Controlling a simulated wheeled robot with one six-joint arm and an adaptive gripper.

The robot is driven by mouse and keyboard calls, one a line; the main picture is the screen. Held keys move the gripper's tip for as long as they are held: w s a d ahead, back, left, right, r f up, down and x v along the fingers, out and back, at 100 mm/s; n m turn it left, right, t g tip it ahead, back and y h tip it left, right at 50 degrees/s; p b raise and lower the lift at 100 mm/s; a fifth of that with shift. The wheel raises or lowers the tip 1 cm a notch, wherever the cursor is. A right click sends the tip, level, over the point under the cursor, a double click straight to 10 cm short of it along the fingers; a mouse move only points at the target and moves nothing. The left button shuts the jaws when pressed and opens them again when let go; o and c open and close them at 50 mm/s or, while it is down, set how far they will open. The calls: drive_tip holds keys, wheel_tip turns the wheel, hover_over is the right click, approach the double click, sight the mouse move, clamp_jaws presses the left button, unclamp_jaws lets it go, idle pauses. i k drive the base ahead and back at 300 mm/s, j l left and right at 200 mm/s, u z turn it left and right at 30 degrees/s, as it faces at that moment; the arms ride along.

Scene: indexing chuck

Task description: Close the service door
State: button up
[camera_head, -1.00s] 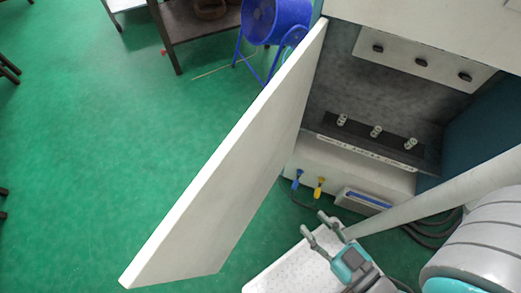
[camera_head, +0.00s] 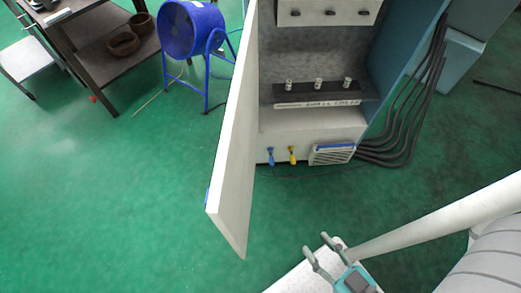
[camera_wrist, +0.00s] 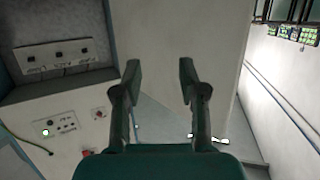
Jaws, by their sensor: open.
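The service door (camera_head: 232,150) is a tall white panel. It stands open at the left side of the cabinet and juts out toward me, seen nearly edge-on in the head view. The open cabinet (camera_head: 310,66) shows its grey interior to the right of the door. My gripper (camera_head: 316,244) is open and empty, low in the head view, to the right of the door's near end and apart from it. In the wrist view, the fingers of my gripper (camera_wrist: 160,77) are spread before a pale panel (camera_wrist: 200,40), which looks like the door. No contact shows.
A blue fan (camera_head: 190,30) and a dark shelf table (camera_head: 105,50) stand left behind the door. Thick black hoses (camera_head: 410,110) run down the cabinet's right side. Blue and yellow connectors (camera_head: 291,155) sit below the interior. The green floor left of the door is clear.

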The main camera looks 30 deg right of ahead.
sight(229, 206)
drive_tip(key=j+z, duration=0.4)
drive_tip(key=j, duration=0.25)
drive_tip(key=k+j+z, duration=0.1)
drive_tip(key=j+z, duration=0.3)
drive_tip(key=j, duration=0.25)
drive_tip(key=i+j, duration=0.1)
drive_tip(key=j, duration=0.25)
drive_tip(key=j+u, duration=0.1)
drive_tip(key=j, duration=0.25)
drive_tip(key=i+j+z, duration=0.1)
drive_tip(key=j+z, duration=0.7)
drive_tip(key=j, duration=0.15)
drive_tip(key=k+j, duration=0.3)
drive_tip(key=k+j+u, duration=0.15)
drive_tip(key=k+j, duration=0.15)
drive_tip(key=j, duration=0.15)
